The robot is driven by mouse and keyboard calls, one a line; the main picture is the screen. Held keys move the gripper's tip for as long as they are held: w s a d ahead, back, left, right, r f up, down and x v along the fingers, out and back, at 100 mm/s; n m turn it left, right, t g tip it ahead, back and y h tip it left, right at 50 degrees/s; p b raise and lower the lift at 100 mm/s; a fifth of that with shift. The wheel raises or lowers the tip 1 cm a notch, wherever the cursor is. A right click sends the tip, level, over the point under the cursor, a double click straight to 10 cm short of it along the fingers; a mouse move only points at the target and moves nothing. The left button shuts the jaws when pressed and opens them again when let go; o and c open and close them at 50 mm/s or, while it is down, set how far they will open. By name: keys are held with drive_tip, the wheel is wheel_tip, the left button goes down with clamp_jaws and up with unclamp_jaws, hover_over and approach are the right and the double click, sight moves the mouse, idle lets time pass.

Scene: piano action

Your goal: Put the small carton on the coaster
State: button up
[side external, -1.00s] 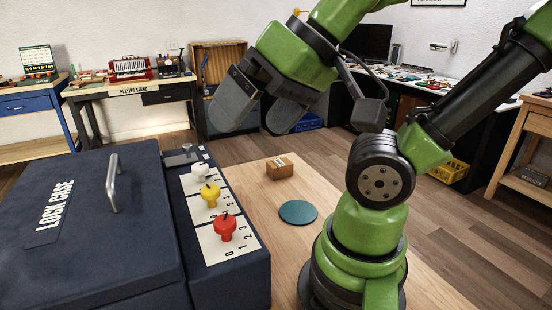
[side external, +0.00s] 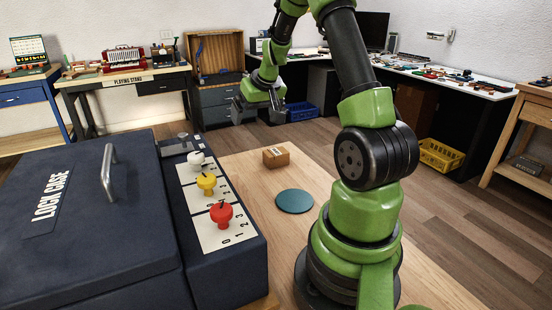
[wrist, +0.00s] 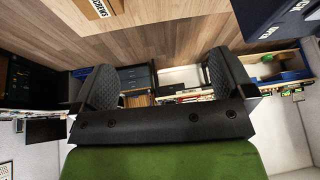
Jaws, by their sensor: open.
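The small carton (side external: 276,157) is a brown box resting upright on the wooden tabletop, behind the coaster. The coaster (side external: 295,201) is a flat dark teal disc with nothing on it. My gripper (side external: 258,112) is open and empty, raised toward the back, above and apart from the carton in the picture. In the wrist view its two dark padded fingers (wrist: 160,82) are spread wide with nothing between them. The coaster is not seen in the wrist view.
The dark lock case (side external: 85,215) with a metal handle fills the left, with white, yellow and red knobs (side external: 221,213) beside it. A labelled tan box (wrist: 98,8) is cut off in the wrist view. The tabletop around the coaster is clear.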

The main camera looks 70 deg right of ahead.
drive_tip(key=m+g, duration=0.1)
approach(277, 152)
drive_tip(key=f, duration=0.2)
drive_tip(key=x, duration=0.3)
drive_tip(key=shift+w+a, duration=0.15)
drive_tip(key=shift+w, duration=0.1)
drive_tip(key=shift+d+x, duration=0.1)
drive_tip(key=shift+x, duration=1.45)
drive_tip(key=shift+d+x, duration=0.15)
drive_tip(key=shift+x, duration=1.4)
drive_tip(key=shift+r, duration=0.15)
drive_tip(key=c, duration=1)
